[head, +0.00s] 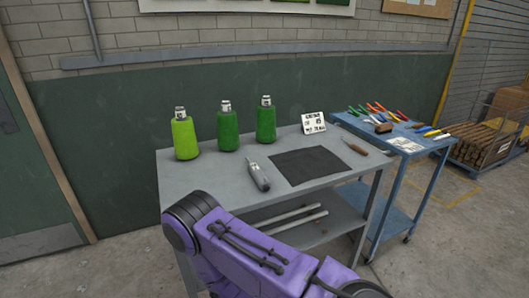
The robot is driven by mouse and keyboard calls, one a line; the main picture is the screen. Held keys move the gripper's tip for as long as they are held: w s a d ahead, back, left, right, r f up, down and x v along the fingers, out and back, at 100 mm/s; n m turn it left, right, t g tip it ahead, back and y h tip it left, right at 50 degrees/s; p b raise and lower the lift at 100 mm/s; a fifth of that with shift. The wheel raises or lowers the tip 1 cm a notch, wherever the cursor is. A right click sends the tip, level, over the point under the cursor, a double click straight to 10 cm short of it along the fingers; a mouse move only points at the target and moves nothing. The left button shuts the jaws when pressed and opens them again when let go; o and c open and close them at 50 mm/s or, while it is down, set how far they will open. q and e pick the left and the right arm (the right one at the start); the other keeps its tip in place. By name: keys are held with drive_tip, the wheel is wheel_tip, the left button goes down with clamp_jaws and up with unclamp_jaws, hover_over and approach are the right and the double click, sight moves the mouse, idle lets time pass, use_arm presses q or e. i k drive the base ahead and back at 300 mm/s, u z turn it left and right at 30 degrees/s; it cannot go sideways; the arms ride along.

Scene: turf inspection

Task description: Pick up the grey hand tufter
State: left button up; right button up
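The grey hand tufter (258,176) lies on the grey table (210,182), left of a black mat (308,165). It lies at a slant, with its thin end toward the back and its thicker end toward the front. Nothing touches it that I can see. A purple arm link of mine crosses the lower middle of the head view in front of the table and hides part of its front edge. Neither of my grippers shows in this view.
Three green bottle-shaped containers (228,130) stand along the table's back left. A small sign (314,123) stands at the back, and a wooden-handled tool (355,148) lies right of the mat. A blue cart (409,144) with several coloured tools adjoins the right side.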

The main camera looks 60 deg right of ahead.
sight(259, 177)
drive_tip(key=z, duration=0.7)
drive_tip(key=i, duration=0.8)
drive_tip(key=z, duration=0.9)
